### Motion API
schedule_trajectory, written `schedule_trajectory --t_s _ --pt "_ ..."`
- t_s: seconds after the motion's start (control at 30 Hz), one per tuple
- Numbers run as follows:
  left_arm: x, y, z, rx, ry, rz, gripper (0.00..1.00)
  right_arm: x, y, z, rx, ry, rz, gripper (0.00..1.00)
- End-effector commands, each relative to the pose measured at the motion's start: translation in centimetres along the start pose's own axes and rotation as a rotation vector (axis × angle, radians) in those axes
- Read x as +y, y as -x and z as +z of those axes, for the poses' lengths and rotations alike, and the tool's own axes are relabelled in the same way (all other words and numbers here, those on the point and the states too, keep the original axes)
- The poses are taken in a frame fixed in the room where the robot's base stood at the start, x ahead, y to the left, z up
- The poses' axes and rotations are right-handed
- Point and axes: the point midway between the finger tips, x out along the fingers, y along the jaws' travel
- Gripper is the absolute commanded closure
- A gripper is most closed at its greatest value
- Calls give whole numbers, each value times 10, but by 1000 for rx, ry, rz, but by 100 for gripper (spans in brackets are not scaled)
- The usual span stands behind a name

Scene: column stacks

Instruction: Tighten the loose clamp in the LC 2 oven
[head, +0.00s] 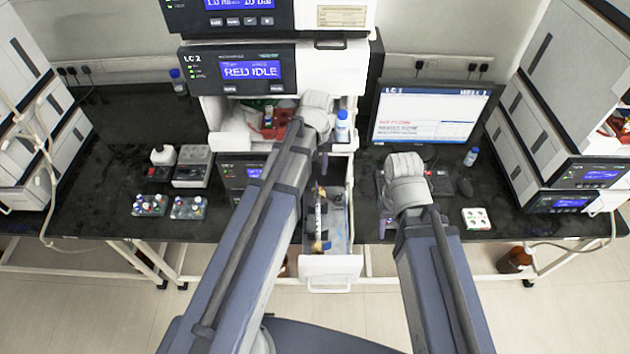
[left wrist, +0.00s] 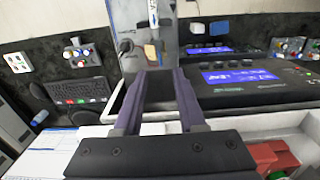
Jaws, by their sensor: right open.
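Below, an open oven drawer (head: 331,265) extends forward with a slim column (head: 318,220) and coloured fittings inside. In the left wrist view, the drawer's metal interior (left wrist: 181,40) and a white column end (left wrist: 153,14) show at the top. I cannot make out which part is the loose clamp. My left gripper (head: 323,168) is above the drawer's back; its fingers (left wrist: 160,74) are apart and empty. My right gripper (head: 384,218) is open, right of the drawer; its fingertips are mostly hidden.
An upper tray (head: 231,140) holds red and green items and a blue-capped bottle (head: 342,127). A monitor (head: 430,118) stands right of the stack. Vial racks (head: 188,208) are on the left bench, and a white rack (head: 476,219) is on the right. Other instrument stacks flank both sides.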

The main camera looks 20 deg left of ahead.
Motion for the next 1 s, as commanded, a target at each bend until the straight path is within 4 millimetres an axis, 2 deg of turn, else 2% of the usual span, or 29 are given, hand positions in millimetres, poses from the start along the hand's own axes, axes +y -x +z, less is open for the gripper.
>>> schedule_trajectory --t_s 0.27,0.7,1.0 --pt "0 -18 0 0 -1 0 60 -2 -18 -1 1 -1 0 50" --pt "0 -72 0 0 -2 0 60 -6 -72 -5 2 3 1 50" --pt "0 -78 0 0 -2 0 60 -7 -77 -5 2 6 2 50"
